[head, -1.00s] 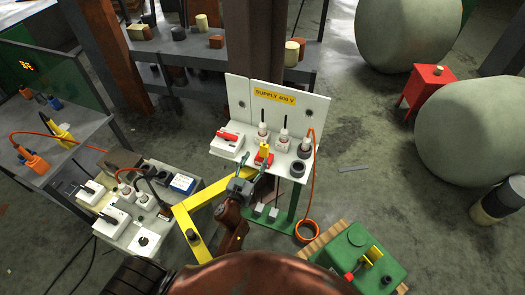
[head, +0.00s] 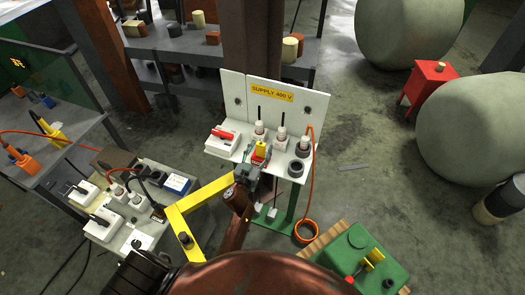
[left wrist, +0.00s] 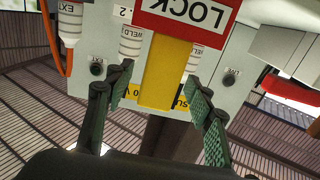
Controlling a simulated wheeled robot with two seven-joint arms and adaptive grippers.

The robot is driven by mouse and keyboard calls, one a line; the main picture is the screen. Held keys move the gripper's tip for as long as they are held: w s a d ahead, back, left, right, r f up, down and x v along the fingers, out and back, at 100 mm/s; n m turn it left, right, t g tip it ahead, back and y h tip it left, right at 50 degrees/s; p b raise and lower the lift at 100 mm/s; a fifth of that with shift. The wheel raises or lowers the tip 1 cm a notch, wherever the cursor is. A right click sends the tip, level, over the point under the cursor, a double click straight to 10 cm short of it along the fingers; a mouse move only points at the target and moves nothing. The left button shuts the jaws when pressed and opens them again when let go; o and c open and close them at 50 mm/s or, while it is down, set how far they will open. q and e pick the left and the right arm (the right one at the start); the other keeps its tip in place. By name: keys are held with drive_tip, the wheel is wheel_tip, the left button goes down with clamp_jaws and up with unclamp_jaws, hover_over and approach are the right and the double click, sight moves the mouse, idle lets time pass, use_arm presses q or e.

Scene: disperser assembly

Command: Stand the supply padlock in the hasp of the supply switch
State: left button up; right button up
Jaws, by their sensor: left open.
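The supply padlock, a yellow block (head: 259,150) with a red LOCK plate, stands on the white shelf of the supply panel. In the left wrist view its yellow part (left wrist: 166,75) and red plate (left wrist: 186,14) show upside down. My left gripper (head: 257,160) is open at the padlock's near side. In the left wrist view its fingers (left wrist: 160,78) flank the yellow part with gaps. The supply switch (head: 222,141) is a white box with a red handle, left of the padlock. Its red handle appears at the right of the left wrist view (left wrist: 292,105). The hasp is not clear. My right gripper is not in view.
White-collared posts (head: 280,138) and dark round sockets (head: 296,169) stand behind and right of the padlock. An orange cable (head: 310,185) hangs at the panel's right edge. The upright SUPPLY 400 V panel (head: 300,105) rises behind. A green case (head: 350,250) sits at lower right.

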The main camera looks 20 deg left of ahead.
use_arm(q)
drive_tip(key=shift+w, duration=0.3)
drive_tip(key=shift+c, duration=0.3)
clamp_jaws()
